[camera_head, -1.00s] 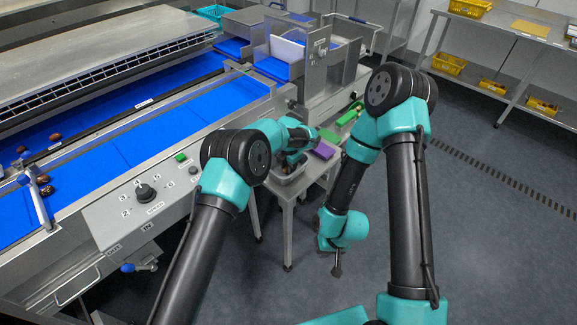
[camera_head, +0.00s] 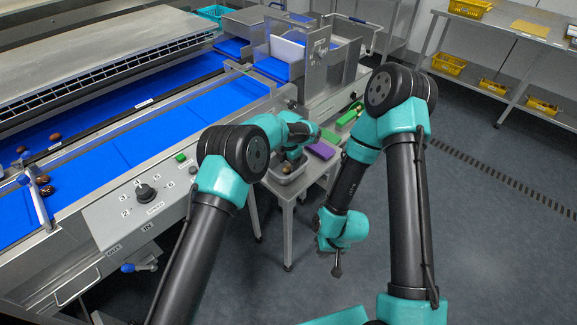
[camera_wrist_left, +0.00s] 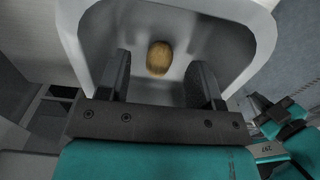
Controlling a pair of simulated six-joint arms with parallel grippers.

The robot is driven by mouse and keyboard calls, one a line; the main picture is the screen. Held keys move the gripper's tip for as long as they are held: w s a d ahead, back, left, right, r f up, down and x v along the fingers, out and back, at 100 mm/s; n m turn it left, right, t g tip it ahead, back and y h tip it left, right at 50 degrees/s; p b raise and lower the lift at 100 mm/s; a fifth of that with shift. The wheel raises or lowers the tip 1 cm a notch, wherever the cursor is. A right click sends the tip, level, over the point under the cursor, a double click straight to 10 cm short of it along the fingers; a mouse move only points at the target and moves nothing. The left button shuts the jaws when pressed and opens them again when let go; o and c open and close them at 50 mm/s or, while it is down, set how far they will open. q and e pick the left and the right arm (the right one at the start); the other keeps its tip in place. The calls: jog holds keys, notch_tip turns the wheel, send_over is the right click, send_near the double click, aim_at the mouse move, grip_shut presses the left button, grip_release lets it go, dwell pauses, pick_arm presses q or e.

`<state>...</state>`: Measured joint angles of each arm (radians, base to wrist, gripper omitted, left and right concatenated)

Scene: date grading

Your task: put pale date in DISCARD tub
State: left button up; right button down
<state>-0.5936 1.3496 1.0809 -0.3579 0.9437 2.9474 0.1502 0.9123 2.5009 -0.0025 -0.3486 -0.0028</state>
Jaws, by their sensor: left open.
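A pale tan-brown date (camera_wrist_left: 159,58) lies on the floor of a light grey tub (camera_wrist_left: 262,40) in the left wrist view. In the head view the date (camera_head: 286,169) shows small inside the tub (camera_head: 290,190), which stands on a small stand. No label on the tub is readable. My left gripper (camera_wrist_left: 158,80) is open over the tub, its two dark fingers apart on either side of the date and not gripping it. My right gripper (camera_head: 336,271) hangs low over the floor, away from the tub; its fingers are too small to read.
A purple item (camera_head: 321,150) and a green item (camera_head: 350,114) lie beyond the tub. Several dark dates (camera_head: 46,190) are on the blue belt (camera_head: 120,150) at left. A control panel (camera_head: 150,200) stands between belt and tub.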

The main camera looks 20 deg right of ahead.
aim_at(289, 166)
pick_arm(q)
notch_tip(289, 166, up, 15)
dwell(0.4)
notch_tip(289, 166, down, 15)
jog(key=shift+f, duration=0.1)
dwell(0.9)
dwell(1.3)
